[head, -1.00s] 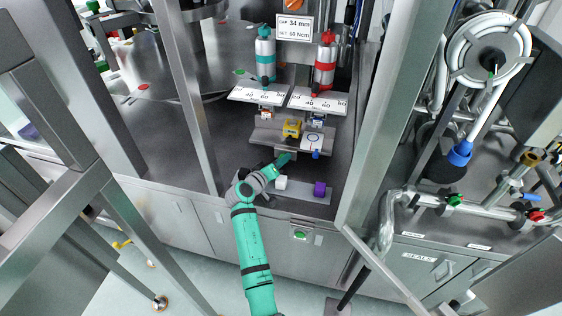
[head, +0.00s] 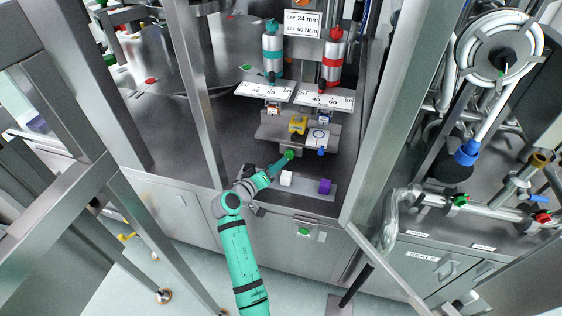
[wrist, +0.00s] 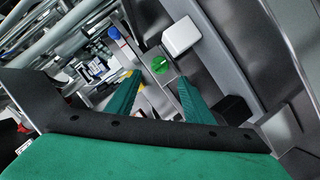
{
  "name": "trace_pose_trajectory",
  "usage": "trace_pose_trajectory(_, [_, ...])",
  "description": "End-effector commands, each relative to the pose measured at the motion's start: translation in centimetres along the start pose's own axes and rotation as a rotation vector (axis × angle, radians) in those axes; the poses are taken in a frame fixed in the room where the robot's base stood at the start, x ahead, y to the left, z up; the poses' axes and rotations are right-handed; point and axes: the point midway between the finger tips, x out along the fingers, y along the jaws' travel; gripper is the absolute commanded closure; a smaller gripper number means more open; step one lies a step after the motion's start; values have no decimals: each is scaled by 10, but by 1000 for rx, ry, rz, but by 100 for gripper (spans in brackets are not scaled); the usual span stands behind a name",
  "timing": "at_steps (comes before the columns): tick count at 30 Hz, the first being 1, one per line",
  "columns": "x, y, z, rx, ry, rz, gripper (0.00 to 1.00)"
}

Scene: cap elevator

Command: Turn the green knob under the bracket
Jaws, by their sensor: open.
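The green knob (head: 289,154) sits under the front of the grey bracket (head: 268,131). It also shows in the wrist view, where the green knob (wrist: 159,65) has a pale line across its face. My gripper (head: 283,162) reaches toward it from the lower left in the head view. In the wrist view my gripper (wrist: 159,78) is open, one teal finger on each side of the knob's line of sight. The knob appears between and just beyond the fingertips. I cannot tell whether either finger touches it.
A white block (head: 286,178) stands close beside the knob, on a grey strip with a purple block (head: 325,186). A blue knob (head: 321,152) hangs right of the green one. A yellow block (head: 298,124) sits on the bracket. Metal posts frame the bay.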

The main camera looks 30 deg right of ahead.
Motion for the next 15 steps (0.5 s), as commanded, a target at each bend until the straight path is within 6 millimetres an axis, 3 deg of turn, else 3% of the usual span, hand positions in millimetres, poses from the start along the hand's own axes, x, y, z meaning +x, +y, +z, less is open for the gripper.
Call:
trace_pose_trajectory(6, [-22, 0, 0, 0, 1, -1, 53])
trace_pose_trajectory(15, [-25, 0, 0, 0, 0, 0, 53])
